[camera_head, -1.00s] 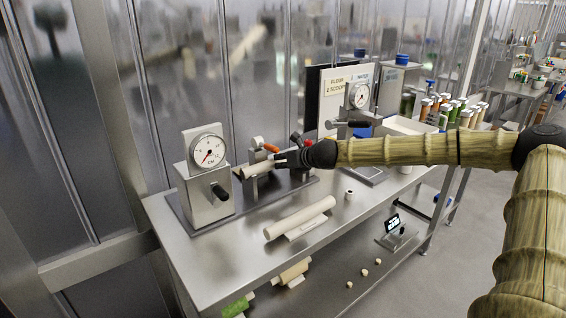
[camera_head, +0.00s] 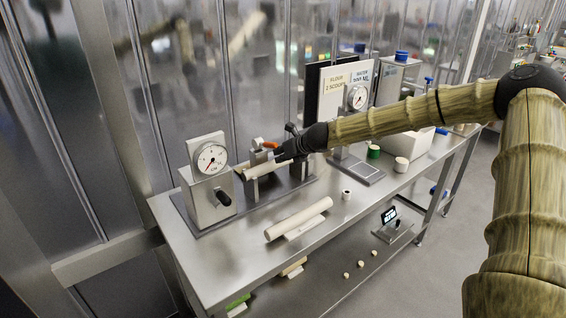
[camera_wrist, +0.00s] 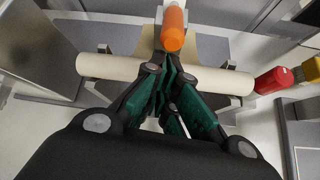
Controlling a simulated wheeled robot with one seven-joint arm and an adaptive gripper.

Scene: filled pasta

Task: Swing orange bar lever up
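The orange bar lever (camera_head: 270,145) shows as a small orange end above the roller device on the bench. In the wrist view the orange lever (camera_wrist: 173,28) stands at the top centre, just beyond my fingertips. My gripper (camera_head: 279,154) is at the right of the lever, close to it. In the wrist view my gripper (camera_wrist: 166,66) has its teal-padded fingers drawn together, with nothing visible between them. Whether the tips touch the lever I cannot tell. A pale roller (camera_wrist: 110,67) runs crosswise behind and below the fingers.
A dial gauge box (camera_head: 208,185) with a black handle stands left of the device. A pale rolling pin (camera_head: 299,218) lies on a stand at the bench front. A red knob (camera_wrist: 270,80) and a yellow knob (camera_wrist: 312,69) sit at the right in the wrist view.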

